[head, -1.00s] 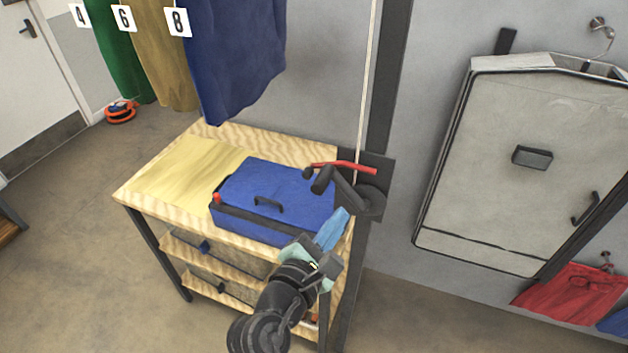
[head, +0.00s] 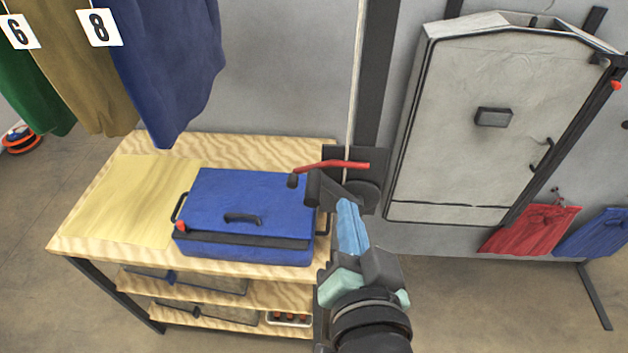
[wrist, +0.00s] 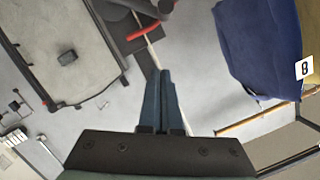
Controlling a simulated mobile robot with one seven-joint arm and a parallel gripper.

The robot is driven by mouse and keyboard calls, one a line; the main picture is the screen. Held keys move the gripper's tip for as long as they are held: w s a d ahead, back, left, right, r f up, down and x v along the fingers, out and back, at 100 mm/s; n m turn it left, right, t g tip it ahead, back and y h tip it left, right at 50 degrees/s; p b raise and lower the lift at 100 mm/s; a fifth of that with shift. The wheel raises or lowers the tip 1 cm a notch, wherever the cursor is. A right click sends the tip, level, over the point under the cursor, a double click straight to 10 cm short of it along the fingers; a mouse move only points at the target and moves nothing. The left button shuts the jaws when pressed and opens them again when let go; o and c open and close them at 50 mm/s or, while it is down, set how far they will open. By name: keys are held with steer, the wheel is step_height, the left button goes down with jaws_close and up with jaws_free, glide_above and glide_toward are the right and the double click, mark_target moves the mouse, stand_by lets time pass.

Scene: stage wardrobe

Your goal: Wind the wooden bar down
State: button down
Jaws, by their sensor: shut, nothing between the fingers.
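The wall winch (head: 366,195) is a dark drum on a dark plate, with a dark crank (head: 318,187) and a red lever (head: 335,165). A pale rope (head: 355,80) runs up from it. The red lever also shows in the wrist view (wrist: 143,30). My gripper (head: 347,204) has blue fingers, shut and empty, just below the winch and crank; I cannot tell whether they touch. Its fingertips show in the wrist view (wrist: 162,74). A thin wooden strip (wrist: 255,121) in the wrist view looks like the wooden bar. The head view does not show the bar.
A wooden table (head: 75,235) holds a blue case (head: 250,200) left of my gripper. Hanging garments, including a blue one (head: 175,60) tagged 8, are at upper left. A grey case (head: 470,150) hangs at right, above red cloth (head: 530,228).

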steer(key=w+a+f+p, duration=0.3)
steer(key=w+f+p, duration=0.1)
steer(key=w, duration=0.5)
steer(key=shift+w+f+p, duration=0.25)
steer(key=shift+f+p, duration=0.05)
steer(key=shift+f, duration=0.45)
steer(key=shift+a, duration=0.1)
